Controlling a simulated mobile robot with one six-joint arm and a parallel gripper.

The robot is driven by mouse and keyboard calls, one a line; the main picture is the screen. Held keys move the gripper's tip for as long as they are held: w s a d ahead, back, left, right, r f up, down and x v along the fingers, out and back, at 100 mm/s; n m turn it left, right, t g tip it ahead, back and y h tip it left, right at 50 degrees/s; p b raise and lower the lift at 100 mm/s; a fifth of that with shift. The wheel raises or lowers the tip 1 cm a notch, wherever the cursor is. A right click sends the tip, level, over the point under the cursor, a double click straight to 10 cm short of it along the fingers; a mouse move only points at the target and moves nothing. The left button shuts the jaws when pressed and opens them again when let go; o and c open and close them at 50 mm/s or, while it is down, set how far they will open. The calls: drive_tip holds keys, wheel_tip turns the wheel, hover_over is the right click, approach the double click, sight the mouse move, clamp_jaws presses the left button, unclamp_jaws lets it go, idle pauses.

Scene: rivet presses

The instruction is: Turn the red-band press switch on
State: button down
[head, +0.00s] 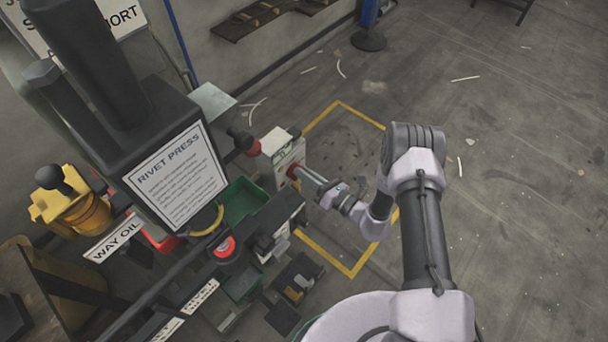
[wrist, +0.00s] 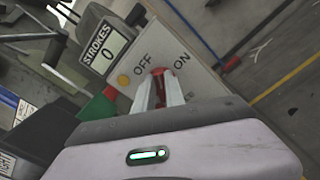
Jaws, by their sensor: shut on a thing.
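A rivet press (head: 110,110) with a "RIVET PRESS" sign stands at the left of the head view. Its pale control box (head: 283,155) faces right, toward my arm. My gripper (head: 298,173) is at the box, shut on its red switch (head: 291,172). In the wrist view my two fingers (wrist: 158,92) close around the red switch (wrist: 158,71), at the panel (wrist: 150,52) between "OFF" on the left and "ON" on the right. The fingers hide most of the switch, so I cannot tell which way it points. No red band is clear on this press.
A "STROKES" counter (wrist: 105,47) reads 0, and a yellow round button or lamp (wrist: 122,80) sits by "OFF". A black ball-ended lever (head: 240,140) is close to the box. Green bins (head: 243,200) lie below. Open floor lies right.

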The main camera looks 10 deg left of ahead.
drive_tip(key=m, duration=0.3)
drive_tip(key=m+b, duration=0.1)
drive_tip(key=m, duration=0.3)
drive_tip(key=f+m+b, duration=0.1)
drive_tip(key=m, duration=0.3)
drive_tip(key=shift+w+d+f, duration=0.1)
drive_tip(key=shift+w+d, duration=0.05)
idle(0.6)
drive_tip(key=c, duration=1.4)
unclamp_jaws()
drive_tip(key=shift+d, duration=0.1)
drive_tip(key=p+v, duration=0.4)
drive_tip(key=v, duration=1.3)
